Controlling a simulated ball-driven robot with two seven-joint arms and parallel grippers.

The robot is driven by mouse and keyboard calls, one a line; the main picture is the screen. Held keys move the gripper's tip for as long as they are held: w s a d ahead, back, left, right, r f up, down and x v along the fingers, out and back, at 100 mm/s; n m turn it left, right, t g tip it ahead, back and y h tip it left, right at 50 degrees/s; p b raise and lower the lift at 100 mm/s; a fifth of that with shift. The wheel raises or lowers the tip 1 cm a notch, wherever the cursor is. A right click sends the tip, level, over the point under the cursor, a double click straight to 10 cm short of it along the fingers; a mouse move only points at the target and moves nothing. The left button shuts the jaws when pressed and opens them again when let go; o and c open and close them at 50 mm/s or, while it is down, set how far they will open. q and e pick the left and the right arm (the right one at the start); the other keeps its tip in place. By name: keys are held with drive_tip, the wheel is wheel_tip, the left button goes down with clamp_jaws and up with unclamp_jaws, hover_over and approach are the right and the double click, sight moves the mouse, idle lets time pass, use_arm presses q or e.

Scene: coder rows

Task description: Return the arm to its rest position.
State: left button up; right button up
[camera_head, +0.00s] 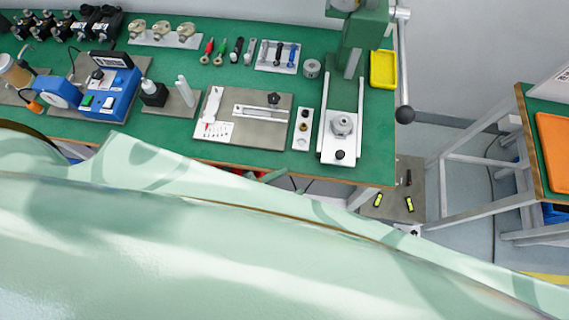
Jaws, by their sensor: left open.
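A large pale green part of my own arm fills the bottom of the head view, very close to the camera. What look like two short black fingers with yellow-green pads, my left gripper (394,203), show past its upper edge, right of the bench corner. They stand apart with nothing seen between them. The near part of this gripper is hidden, and I cannot tell its height. My right gripper is not in view.
A green workbench (285,171) crosses the back, with a blue device (122,88), a grey plate (265,133), a green press (361,45), a yellow tray (384,69) and several tools. Another table with an orange tray (553,150) stands at right. Floor shows between them.

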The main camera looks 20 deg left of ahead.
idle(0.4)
use_arm(q)
drive_tip(key=s+a+f+n+g+y, duration=0.1)
drive_tip(key=s+a+f, duration=0.5)
drive_tip(key=f, duration=0.6)
drive_tip(key=s+a+f+n+g+y, duration=0.1)
drive_tip(key=s+a+f+g+y, duration=0.3)
drive_tip(key=f, duration=0.7)
drive_tip(key=s+a+f+n+g+y, duration=0.1)
drive_tip(key=s+a+f+g+y, duration=0.1)
drive_tip(key=s+a+f+g, duration=0.3)
drive_tip(key=shift+s+a+f, duration=1.45)
drive_tip(key=shift+s+f, duration=1.65)
drive_tip(key=shift+f, duration=0.7)
